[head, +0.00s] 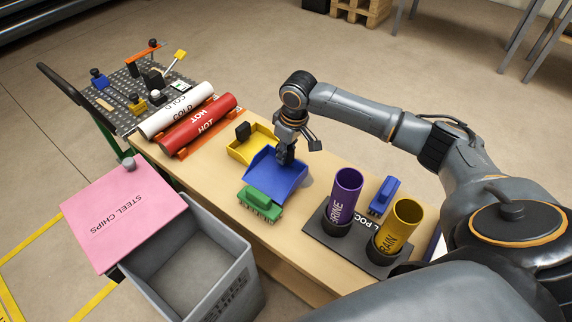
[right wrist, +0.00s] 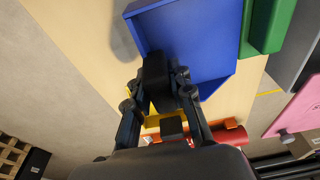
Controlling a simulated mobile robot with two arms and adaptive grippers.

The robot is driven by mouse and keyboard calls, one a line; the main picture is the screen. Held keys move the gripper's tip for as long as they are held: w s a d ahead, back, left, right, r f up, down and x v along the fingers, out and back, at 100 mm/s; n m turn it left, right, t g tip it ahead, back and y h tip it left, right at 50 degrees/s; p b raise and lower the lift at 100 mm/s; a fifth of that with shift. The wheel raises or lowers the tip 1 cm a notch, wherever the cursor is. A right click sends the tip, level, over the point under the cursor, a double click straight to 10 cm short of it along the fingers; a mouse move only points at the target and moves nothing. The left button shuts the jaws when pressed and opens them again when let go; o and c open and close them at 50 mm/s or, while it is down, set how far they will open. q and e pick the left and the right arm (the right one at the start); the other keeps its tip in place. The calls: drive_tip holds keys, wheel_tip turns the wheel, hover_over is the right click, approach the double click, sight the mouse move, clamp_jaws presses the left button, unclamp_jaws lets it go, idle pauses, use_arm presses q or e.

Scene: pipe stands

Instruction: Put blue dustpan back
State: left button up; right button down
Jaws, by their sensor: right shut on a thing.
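The blue dustpan (head: 275,178) is near the middle of the workbench, between a yellow dustpan (head: 240,148) and a green brush (head: 262,202). My right gripper (head: 285,156) is shut on the blue dustpan's black handle. In the right wrist view, the fingers (right wrist: 165,95) close around the dark handle block, with the blue pan (right wrist: 195,45) beyond them. A shadow lies on the bench beside the pan, so it seems a little above the surface. The blue pan partly covers the yellow one in the head view. My left gripper is not in view.
Purple (head: 344,195) and yellow (head: 398,225) cylinders stand in a dark holder at right, near a blue brush (head: 383,195). White (head: 176,110) and red (head: 200,123) pipes lie at left. A grey bin (head: 225,290) with a pink lid (head: 124,212) stands in front.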

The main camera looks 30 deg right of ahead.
sight(286, 165)
wheel_tip(286, 165, down, 4)
drive_tip(key=shift+f+b, duration=0.1)
drive_tip(key=shift+b, duration=0.3)
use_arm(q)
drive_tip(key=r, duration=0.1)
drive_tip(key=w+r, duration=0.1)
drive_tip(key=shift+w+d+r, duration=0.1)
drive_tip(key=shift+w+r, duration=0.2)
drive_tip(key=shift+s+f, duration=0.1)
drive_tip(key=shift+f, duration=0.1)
use_arm(e)
drive_tip(key=c, duration=1.2)
unclamp_jaws()
drive_tip(key=shift+o, duration=0.2)
